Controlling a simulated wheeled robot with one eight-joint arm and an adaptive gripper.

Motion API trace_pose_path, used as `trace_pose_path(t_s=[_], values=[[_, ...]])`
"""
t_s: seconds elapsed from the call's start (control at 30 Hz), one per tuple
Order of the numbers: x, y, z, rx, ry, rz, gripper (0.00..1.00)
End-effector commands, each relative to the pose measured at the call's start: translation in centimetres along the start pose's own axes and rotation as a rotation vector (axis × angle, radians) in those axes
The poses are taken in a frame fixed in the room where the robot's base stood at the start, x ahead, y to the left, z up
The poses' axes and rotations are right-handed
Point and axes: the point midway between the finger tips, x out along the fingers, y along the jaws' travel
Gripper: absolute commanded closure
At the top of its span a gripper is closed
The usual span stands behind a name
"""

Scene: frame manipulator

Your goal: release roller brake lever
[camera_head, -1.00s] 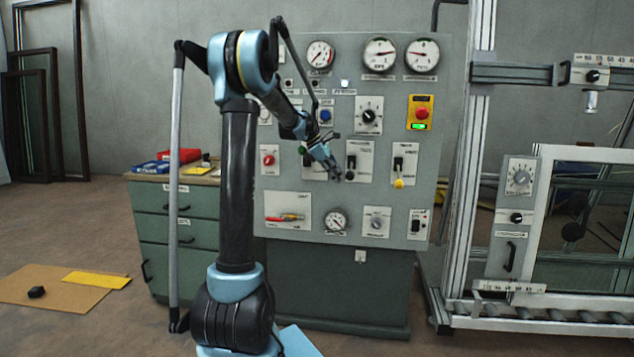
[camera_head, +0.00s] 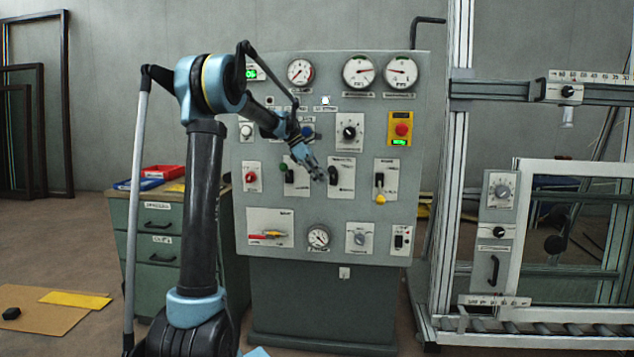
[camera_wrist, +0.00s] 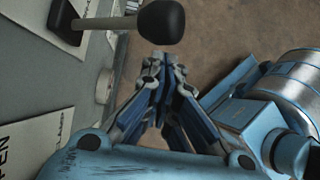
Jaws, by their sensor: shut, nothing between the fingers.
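Several levers stand on the grey control panel (camera_head: 270,205); their labels are too small to read, so I cannot tell for sure which is the roller brake lever. A black lever (camera_head: 334,173) on a white plate in the panel's middle is nearest my gripper (camera_head: 319,176). A lever with a yellow knob (camera_head: 380,198) is to its right. In the wrist view, a black-knobbed lever (camera_wrist: 160,22) on a metal shaft sticks out from its slot plate. My gripper (camera_wrist: 152,66) is shut and empty, its fingertips just below that knob in the picture, with no clear contact.
Gauges, dials and a red button (camera_head: 401,130) on a yellow box surround the levers. A green drawer cabinet (camera_head: 160,235) with trays stands left of the panel. A metal frame with a roller track (camera_head: 560,330) stands on the right.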

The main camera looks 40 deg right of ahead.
Motion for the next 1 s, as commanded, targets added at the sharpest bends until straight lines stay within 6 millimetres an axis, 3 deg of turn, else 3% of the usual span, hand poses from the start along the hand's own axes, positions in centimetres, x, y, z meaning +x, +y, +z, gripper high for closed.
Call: trace_pose_path(t_s=[0.77, 1.0], values=[[-1.3, 0.0, 0.9, 0.0, 0.0, 0.0, 1.0], [-3.9, 1.0, 0.6, -0.004, 0.0, 0.004, 1.0]])
